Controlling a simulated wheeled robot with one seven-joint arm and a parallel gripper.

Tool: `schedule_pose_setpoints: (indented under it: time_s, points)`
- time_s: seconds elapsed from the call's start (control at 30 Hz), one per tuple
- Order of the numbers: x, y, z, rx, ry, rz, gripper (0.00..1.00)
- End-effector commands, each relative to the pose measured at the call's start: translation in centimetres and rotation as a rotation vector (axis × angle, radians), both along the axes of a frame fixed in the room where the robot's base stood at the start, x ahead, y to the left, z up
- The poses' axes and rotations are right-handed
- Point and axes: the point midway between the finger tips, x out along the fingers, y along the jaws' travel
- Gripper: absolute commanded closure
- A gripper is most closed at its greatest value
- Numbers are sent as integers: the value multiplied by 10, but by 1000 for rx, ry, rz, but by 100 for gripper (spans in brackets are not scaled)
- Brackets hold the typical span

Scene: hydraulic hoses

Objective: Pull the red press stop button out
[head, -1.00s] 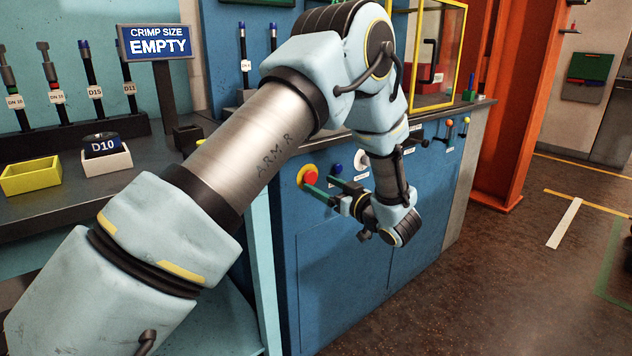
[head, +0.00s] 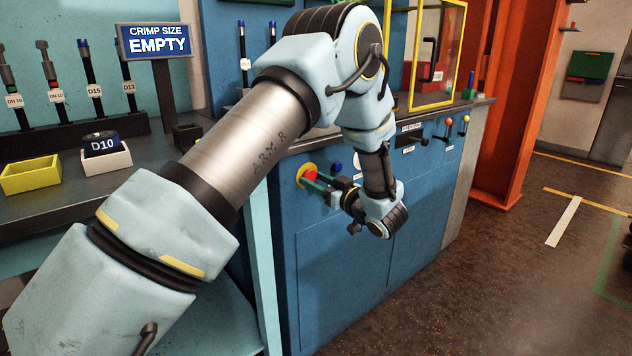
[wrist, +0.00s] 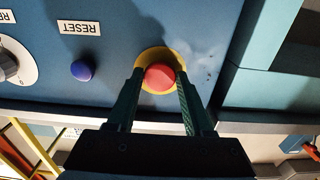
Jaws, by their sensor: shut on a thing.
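The red press stop button (head: 310,174) sits on a yellow ring on the blue front panel of the press. It also shows in the wrist view (wrist: 159,77), with the yellow ring around it. My gripper (head: 316,180) is at the button, and its two green fingers (wrist: 158,88) stand one on each side of the red cap. The fingers are shut on the button. In the head view the fingers cover part of the button's right side.
Levers with coloured knobs (head: 448,121) stand further right. A dark bench (head: 60,215) is at the left. Open floor (head: 480,290) lies at the right.

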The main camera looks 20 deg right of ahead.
Motion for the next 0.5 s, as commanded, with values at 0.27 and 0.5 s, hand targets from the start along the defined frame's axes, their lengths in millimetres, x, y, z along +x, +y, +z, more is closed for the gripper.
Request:
schedule_pose_setpoints:
  time_s: [0.27,0.5]
  points:
    - [0,0,0,0,0,0,98]
    - [0,0,0,0,0,0,100]
